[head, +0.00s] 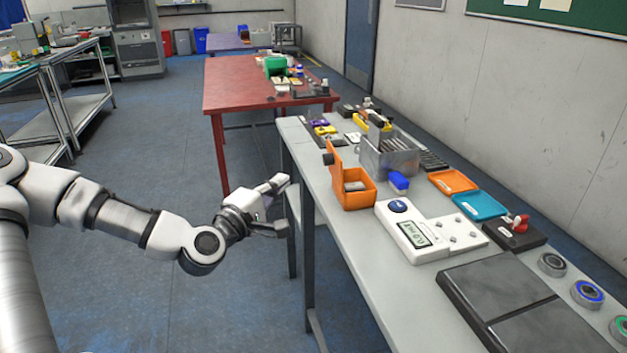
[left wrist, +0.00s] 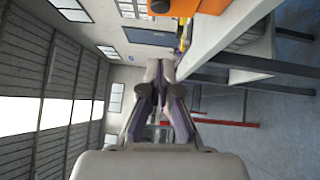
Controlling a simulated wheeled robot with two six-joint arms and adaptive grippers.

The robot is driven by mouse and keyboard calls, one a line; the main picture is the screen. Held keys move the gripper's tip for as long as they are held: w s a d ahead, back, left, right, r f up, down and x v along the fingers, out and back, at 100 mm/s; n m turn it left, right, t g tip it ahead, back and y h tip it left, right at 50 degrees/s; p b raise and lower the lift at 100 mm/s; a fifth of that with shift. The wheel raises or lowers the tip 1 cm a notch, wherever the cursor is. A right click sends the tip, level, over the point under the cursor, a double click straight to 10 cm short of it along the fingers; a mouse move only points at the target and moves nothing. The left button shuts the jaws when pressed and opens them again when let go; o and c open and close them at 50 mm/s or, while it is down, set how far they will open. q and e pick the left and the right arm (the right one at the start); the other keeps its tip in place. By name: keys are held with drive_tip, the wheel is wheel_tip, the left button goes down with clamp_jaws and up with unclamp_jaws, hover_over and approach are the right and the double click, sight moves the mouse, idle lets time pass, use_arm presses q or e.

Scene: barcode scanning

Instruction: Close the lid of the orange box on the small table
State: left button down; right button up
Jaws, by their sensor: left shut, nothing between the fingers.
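The orange box (head: 358,197) stands on the near grey table (head: 345,240), by its left edge. Its orange lid (head: 336,163) stands up, open, on the box's left side. A grey item shows inside the box. My left gripper (head: 278,184) is shut and empty, to the left of the box and off the table's edge, apart from the lid. In the left wrist view the fingers (left wrist: 160,70) meet at the tips, and an orange part of the box (left wrist: 185,6) is cut off at the top. My right gripper is not in view.
A white scale (head: 410,235) lies in front. Orange (head: 452,181) and teal (head: 480,205) trays lie farther right. The floor left of the table is free.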

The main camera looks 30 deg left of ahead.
use_arm(q)
drive_tip(key=w+d+b, duration=0.1)
drive_tip(key=w+d, duration=0.1)
drive_tip(key=w, duration=0.7)
drive_tip(key=shift+d+r, duration=0.35)
drive_tip(key=shift+r, duration=0.05)
drive_tip(key=shift+r, duration=0.1)
drive_tip(key=shift+w+d+f+m+g+y+p, duration=0.1)
drive_tip(key=shift+w+d+m+g+y+p, duration=1)
drive_tip(key=shift+p, duration=3.25)
drive_tip(key=shift+w+d+f+m+g+y+p, duration=0.15)
drive_tip(key=shift+w+d+m+g+p, duration=1.85)
drive_tip(key=shift+p, duration=2.3)
drive_tip(key=shift+w+d+r+m+g+y+p, duration=0.1)
drive_tip(key=shift+w+d+m+g+y+p, duration=1.3)
drive_tip(key=shift+p, duration=2.95)
drive_tip(key=shift+s+a+f+n+g+h, duration=0.1)
drive_tip(key=shift+s+a+n+g+h, duration=0.15)
drive_tip(key=shift+n+g+h, duration=0.35)
